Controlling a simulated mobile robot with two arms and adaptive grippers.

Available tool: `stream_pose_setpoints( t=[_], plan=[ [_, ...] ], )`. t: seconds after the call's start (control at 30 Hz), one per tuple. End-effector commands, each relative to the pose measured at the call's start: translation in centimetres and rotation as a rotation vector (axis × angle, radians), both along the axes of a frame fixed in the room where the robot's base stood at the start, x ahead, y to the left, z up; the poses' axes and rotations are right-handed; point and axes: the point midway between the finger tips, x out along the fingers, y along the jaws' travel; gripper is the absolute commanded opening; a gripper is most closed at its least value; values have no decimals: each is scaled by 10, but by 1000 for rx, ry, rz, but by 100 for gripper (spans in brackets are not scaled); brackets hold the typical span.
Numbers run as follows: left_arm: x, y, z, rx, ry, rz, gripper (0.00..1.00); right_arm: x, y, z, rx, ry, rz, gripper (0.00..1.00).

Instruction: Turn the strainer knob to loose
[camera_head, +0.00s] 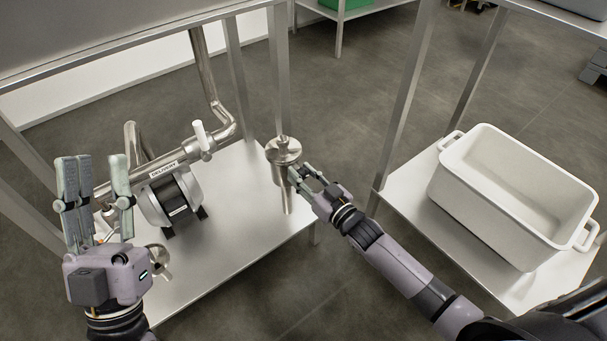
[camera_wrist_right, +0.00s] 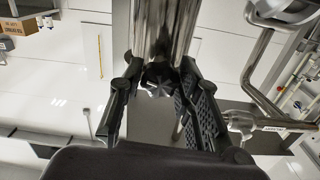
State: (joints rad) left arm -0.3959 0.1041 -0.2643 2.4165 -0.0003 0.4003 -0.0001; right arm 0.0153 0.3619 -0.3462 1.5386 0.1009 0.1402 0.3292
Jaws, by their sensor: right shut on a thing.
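The strainer (camera_head: 284,153) is a shiny metal cylinder with a round lid, standing at the right end of the lower steel shelf. It also fills the top middle of the right wrist view (camera_wrist_right: 165,30). My right gripper (camera_head: 300,176) reaches the strainer from the lower right and is shut on the knob. My left gripper (camera_head: 96,175) is open and empty, fingers up, in front of the pipework at the left.
A pump (camera_head: 170,197) stands on the shelf under a pipe labelled DELIVERY (camera_head: 163,170), with a white-handled valve (camera_head: 202,138). A white bin (camera_head: 515,190) sits on the right shelf. Steel table legs (camera_head: 408,90) rise between the shelves. Dark floor lies open between them.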

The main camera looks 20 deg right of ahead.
Motion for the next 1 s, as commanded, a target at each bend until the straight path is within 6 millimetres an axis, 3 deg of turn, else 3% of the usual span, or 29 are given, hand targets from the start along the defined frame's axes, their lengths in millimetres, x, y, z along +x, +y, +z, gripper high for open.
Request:
stream_pose_setpoints(
  t=[0.23,0.37,0.63,0.97,1.0],
  plan=[
    [0,0,0,0,0,0,34,0,0,0,0,0,0,3],
    [2,0,-1,4,15,1,34,0,0,1,-14,-4,0,3],
    [27,-3,-27,60,203,13,34,0,0,1,-108,-38,0,3],
    [30,-3,-31,67,227,14,34,0,0,0,-124,-45,1,3],
    [30,-3,-31,67,227,14,34,0,0,0,-124,-45,1,31]
  ],
)
